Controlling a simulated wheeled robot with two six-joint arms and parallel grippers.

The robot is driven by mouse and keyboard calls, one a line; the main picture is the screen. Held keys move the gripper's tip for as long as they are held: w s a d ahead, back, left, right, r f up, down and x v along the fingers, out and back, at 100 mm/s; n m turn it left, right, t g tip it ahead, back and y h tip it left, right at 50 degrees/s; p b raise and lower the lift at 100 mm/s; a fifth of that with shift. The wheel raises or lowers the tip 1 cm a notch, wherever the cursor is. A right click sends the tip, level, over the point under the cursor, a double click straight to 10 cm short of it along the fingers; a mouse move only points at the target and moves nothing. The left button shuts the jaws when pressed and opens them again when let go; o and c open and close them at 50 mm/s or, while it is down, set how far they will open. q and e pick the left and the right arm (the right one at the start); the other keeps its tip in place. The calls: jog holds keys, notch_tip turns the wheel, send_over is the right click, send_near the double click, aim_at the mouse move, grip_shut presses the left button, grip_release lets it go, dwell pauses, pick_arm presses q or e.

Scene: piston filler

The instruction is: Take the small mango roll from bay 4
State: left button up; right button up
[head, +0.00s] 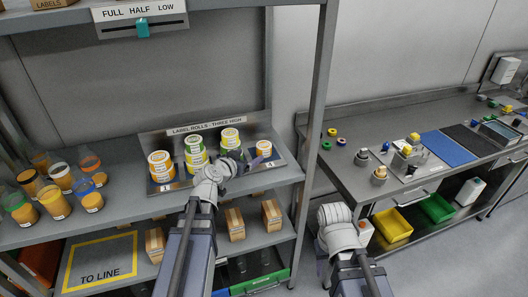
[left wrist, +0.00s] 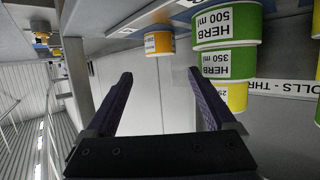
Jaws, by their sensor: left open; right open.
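The small mango roll, a short orange roll with a white label (head: 264,148), stands alone in bay 4 at the right end of the label-roll rack (head: 283,150). The left wrist view, upside down, shows this roll (left wrist: 158,43) between the lines of my fingers and beyond their tips. My left gripper (head: 241,160) is open and empty, just left of the roll in the head view. Its spread fingers also show in the left wrist view (left wrist: 158,76). My right gripper (head: 333,214) is open, low between shelf and bench; its fingers are hard to make out.
Taller roll stacks stand left of bay 4, the nearest (head: 230,139) close to my left gripper. Its green herb rolls (left wrist: 225,64) are near one finger in the wrist view. A shelf post (head: 313,110) rises right of the rack. Filled cups (head: 54,200) stand at left.

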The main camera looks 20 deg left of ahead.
aim_at(261, 149)
pick_arm(q)
jog(key=b+x, duration=0.2)
jog(key=x, duration=0.4)
jog(key=shift+f, duration=0.1)
jog(key=shift+w+f, duration=0.1)
jog(key=shift+w, duration=0.35)
jog(key=b+x, duration=0.2)
jog(key=x, duration=0.3)
jog(key=shift+d+f, duration=0.1)
jog(key=shift+f, duration=0.1)
jog(key=shift+s+r, duration=0.1)
jog(key=shift+c, duration=0.6)
jog(key=c, duration=1.1)
notch_tip(261, 149, up, 10)
jog(key=p, duration=0.9)
jog(key=shift+p, duration=0.35)
